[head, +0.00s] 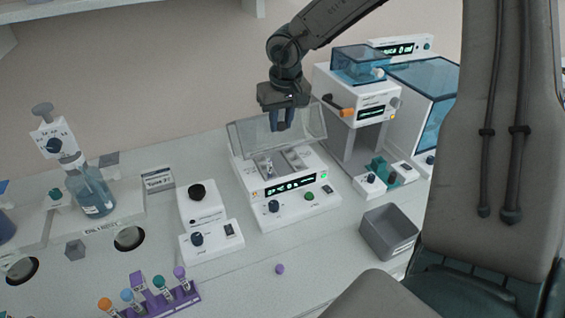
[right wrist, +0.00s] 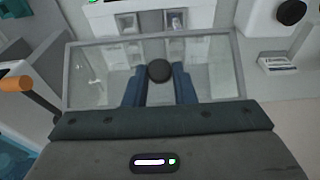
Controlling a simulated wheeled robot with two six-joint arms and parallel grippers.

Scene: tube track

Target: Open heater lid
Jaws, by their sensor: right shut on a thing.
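The heater (head: 290,205) is a white block with a lit display, a blue knob and a green button, in the middle of the bench. Its clear lid (head: 243,137) stands raised and tilted up at the back, with the tube slots below uncovered. The lid's pane (right wrist: 100,75) fills the middle of the right wrist view. My right gripper (head: 284,126) is at the lid, pointing down. In the right wrist view its blue fingers (right wrist: 159,85) are shut around the dark round lid knob (right wrist: 159,70). A small tube sits in the heater. My left gripper is not in view.
A small white device with a black top (head: 198,192) stands left of the heater. A grey bin (head: 388,232) is to its right, and a machine with a blue cover (head: 360,66) behind right. A purple rack (head: 160,300) holds several capped tubes in front.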

